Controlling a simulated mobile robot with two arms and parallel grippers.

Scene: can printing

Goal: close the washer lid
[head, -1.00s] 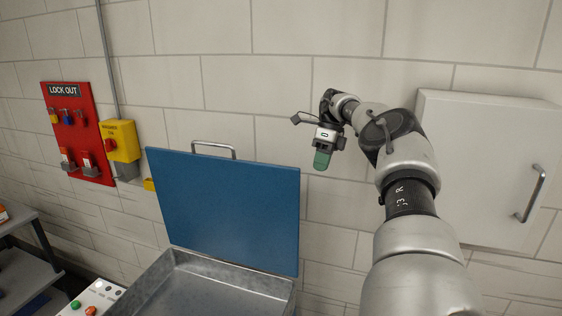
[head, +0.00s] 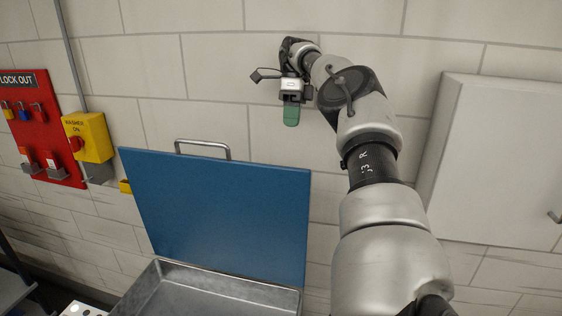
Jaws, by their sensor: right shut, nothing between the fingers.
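The washer lid (head: 220,215) is a blue panel standing raised at the back of the washer. A metal handle (head: 203,146) sits on its top edge. The washer basin (head: 225,297) is an open grey metal tub below the lid, cut off by the bottom of the view. My right gripper (head: 291,118), with green fingertips, is shut and empty. It shows above the lid and to the right of the handle, apart from both. My left gripper is not in view.
A yellow switch box (head: 86,138) and a red lockout board (head: 38,125) hang on the wall at left. A white wall cabinet (head: 495,160) is at right. A control panel (head: 82,309) shows at the bottom left. A grey shelf (head: 18,285) stands at far left.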

